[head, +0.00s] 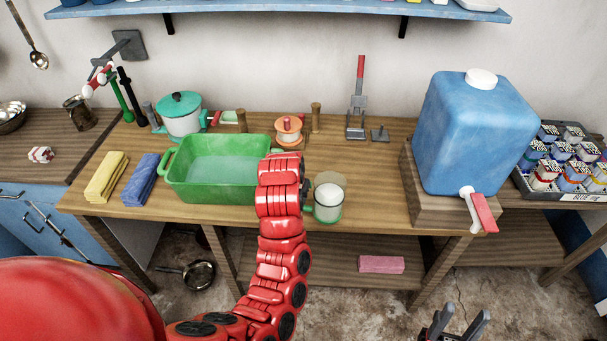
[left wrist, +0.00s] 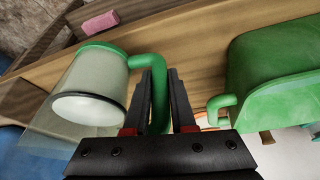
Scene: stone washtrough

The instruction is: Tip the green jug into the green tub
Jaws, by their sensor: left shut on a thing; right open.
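The green jug (head: 328,204) has a pale body, a green base and a green handle. It is right of the green tub (head: 222,190), near the table's front edge. My left gripper (left wrist: 166,80) is shut on the handle of the jug (left wrist: 92,88); in the head view my red arm mostly hides this grip. I cannot tell whether the jug touches the table. The tub, partly behind my left arm, has a pale floor or contents; it also shows in the left wrist view (left wrist: 275,70). My right gripper (head: 452,325) is open and empty at the bottom edge.
Yellow (head: 107,177) and blue (head: 140,178) folded cloths lie left of the tub. A teal-lidded pot (head: 182,116) and an orange spool (head: 288,128) stand behind it. A large blue water container (head: 475,135) on a wooden block stands at right. Table between jug and block is clear.

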